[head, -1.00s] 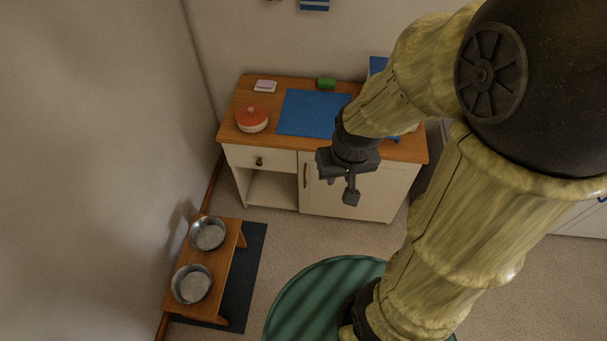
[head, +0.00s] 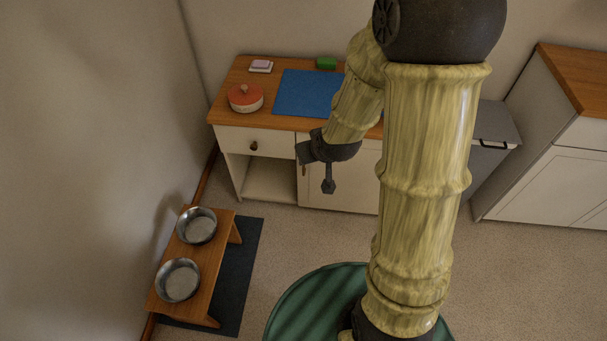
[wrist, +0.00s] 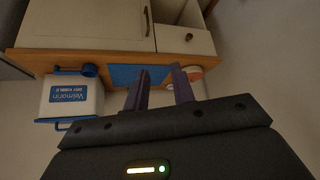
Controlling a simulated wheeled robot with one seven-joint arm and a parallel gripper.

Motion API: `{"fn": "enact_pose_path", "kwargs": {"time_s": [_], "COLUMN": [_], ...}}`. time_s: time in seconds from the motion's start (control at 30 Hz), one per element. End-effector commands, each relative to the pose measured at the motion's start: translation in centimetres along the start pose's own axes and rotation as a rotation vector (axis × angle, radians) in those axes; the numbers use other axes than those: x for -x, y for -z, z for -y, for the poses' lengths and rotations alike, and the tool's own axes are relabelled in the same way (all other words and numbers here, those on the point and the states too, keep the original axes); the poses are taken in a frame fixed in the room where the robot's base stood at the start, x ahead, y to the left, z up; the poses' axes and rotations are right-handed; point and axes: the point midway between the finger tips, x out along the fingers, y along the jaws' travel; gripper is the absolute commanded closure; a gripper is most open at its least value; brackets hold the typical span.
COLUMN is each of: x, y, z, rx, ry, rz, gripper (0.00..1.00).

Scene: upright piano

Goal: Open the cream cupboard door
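The cream cupboard door (head: 345,187) is the right front of a cream cabinet with a wooden top; it looks shut. My arm and gripper hide part of it in the head view. My gripper (head: 316,172) is over the door's left edge, where the handle is, and hides most of the handle. In the wrist view the door (wrist: 85,22) appears upside down, with its dark bar handle (wrist: 147,20) near the open shelf side. My gripper's two fingers (wrist: 160,88) are apart with nothing between them. They do not appear to touch the handle.
A drawer (head: 255,142) with a knob sits above an open shelf left of the door. A red-lidded pot (head: 245,97) and blue mat (head: 303,93) lie on top. A wooden stand (head: 208,270) with two bowls is at lower left. A grey bin (head: 492,140) stands right.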

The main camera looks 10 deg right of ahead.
Motion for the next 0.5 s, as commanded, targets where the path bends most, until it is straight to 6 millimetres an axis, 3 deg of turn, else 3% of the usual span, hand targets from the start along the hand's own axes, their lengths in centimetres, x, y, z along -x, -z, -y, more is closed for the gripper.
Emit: {"fn": "enact_pose_path", "kwargs": {"time_s": [0.03,0.1,0.5], "x": [-3.2,-5.8,-19.3], "y": [-1.2,-1.5,-4.2], "z": [0.2,0.3,1.3], "rx": [0.005,0.013,0.024], "ry": [0.004,0.008,0.009], "rz": [-0.027,-0.078,-0.367], "gripper": [0.75,0.75,0.75]}}
